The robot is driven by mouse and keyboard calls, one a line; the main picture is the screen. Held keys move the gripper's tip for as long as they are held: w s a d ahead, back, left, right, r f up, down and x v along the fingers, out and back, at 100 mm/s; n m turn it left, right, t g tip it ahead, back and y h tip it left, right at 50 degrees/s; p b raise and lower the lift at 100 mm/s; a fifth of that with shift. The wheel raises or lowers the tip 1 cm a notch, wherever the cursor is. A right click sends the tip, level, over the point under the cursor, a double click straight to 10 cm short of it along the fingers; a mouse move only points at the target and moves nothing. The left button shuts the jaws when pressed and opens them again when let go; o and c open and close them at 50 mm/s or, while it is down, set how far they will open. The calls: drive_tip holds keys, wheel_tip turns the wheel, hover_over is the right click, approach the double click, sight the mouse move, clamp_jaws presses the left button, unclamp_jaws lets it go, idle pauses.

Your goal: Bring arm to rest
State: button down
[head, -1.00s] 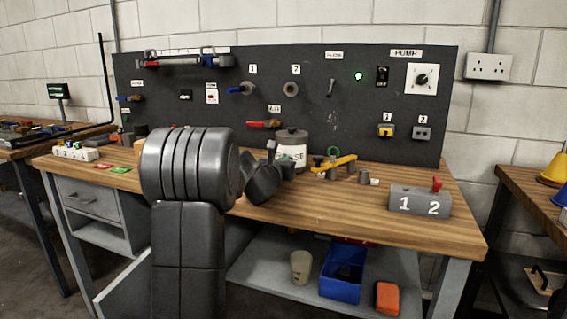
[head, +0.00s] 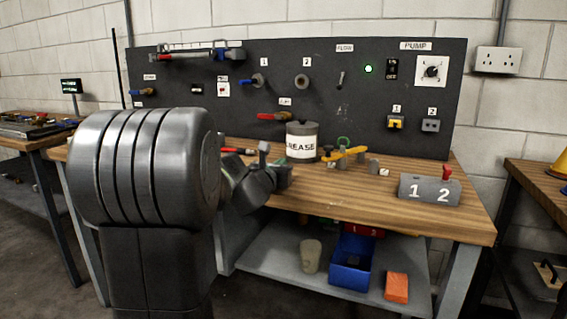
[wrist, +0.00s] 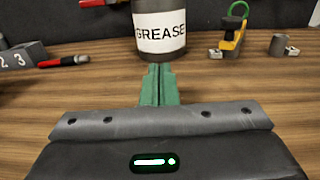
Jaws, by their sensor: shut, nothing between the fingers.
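My arm fills the left front of the head view, with its large grey link in front of the bench. My gripper shows in the wrist view (wrist: 158,85) as two green fingers, closed together and holding nothing. The fingers point at the lower part of the grease tin (wrist: 160,30), which stands upright on the workbench. I cannot tell whether the fingertips touch it. The grease tin (head: 302,142) also shows in the head view. There the gripper's fingers are mostly hidden behind my wrist.
The workbench (head: 330,205) carries a yellow-handled tool (head: 343,154) and a grey block marked 1 and 2 (head: 430,190). A dark panel (head: 325,100) with valves and switches stands behind. A blue bin (head: 352,262) and orange box (head: 397,288) lie on the lower shelf.

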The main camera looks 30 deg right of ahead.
sight(298, 148)
drive_tip(key=shift+s+a, duration=0.15)
drive_tip(key=shift+a, duration=0.05)
drive_tip(key=p+x, duration=0.2)
drive_tip(key=x, duration=1.2)
drive_tip(key=shift+p, duration=0.35)
